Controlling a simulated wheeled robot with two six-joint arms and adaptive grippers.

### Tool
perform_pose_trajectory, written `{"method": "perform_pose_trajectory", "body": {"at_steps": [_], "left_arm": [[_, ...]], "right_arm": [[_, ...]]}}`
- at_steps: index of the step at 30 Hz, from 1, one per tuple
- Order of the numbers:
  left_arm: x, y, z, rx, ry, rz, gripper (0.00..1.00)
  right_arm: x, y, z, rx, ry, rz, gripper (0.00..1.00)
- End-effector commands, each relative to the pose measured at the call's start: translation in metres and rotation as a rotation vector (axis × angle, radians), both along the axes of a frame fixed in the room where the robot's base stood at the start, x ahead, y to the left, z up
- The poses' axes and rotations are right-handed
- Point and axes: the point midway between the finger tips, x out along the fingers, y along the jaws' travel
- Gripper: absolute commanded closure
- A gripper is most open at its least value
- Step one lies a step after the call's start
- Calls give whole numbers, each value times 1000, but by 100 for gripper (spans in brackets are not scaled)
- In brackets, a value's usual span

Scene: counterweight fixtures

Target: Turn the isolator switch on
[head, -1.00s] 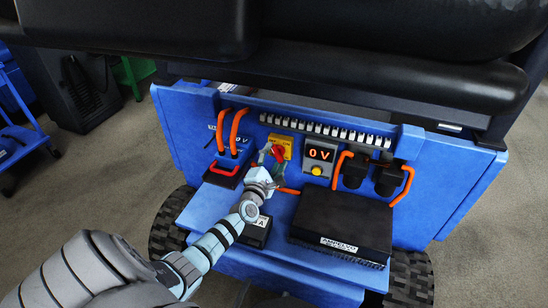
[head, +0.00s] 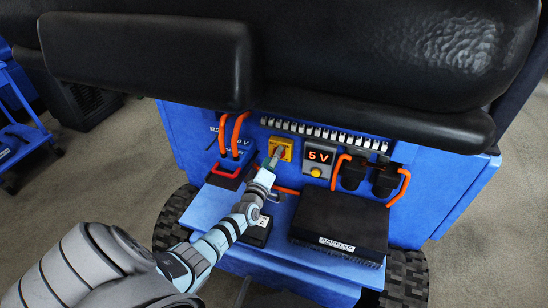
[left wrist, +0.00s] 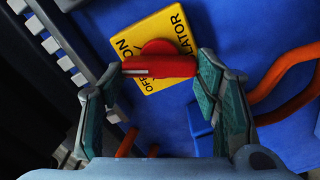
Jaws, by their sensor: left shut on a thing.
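The isolator switch is a yellow plate (head: 287,146) on the blue chassis; its red handle (left wrist: 158,66) is clear in the left wrist view. ON and OFF labels show on the plate's left there, and the handle's white line points between them. My left gripper (head: 272,158) is at the switch, with its fingers (left wrist: 157,72) shut on the two ends of the handle. In the head view the gripper mostly hides the handle. A display (head: 319,155) right of the switch reads 5 V. My right gripper is not in view.
A black padded body (head: 370,60) overhangs the panel. A black box (head: 340,222) sits on the ledge to the right. Orange cables (head: 237,133) and a red-handled battery part (head: 228,173) are left of the switch. A terminal strip (head: 320,132) runs above.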

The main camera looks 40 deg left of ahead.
Motion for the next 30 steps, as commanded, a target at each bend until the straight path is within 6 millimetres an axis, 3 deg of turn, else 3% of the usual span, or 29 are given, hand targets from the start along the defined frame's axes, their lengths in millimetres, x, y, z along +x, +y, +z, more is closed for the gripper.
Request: {"method": "perform_pose_trajectory", "body": {"at_steps": [15, 30], "left_arm": [[0, -1, 0, 297, 109, -1, 71], [0, -1, 0, 338, 123, -1, 71]], "right_arm": [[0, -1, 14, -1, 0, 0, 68], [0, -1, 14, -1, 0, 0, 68]]}}
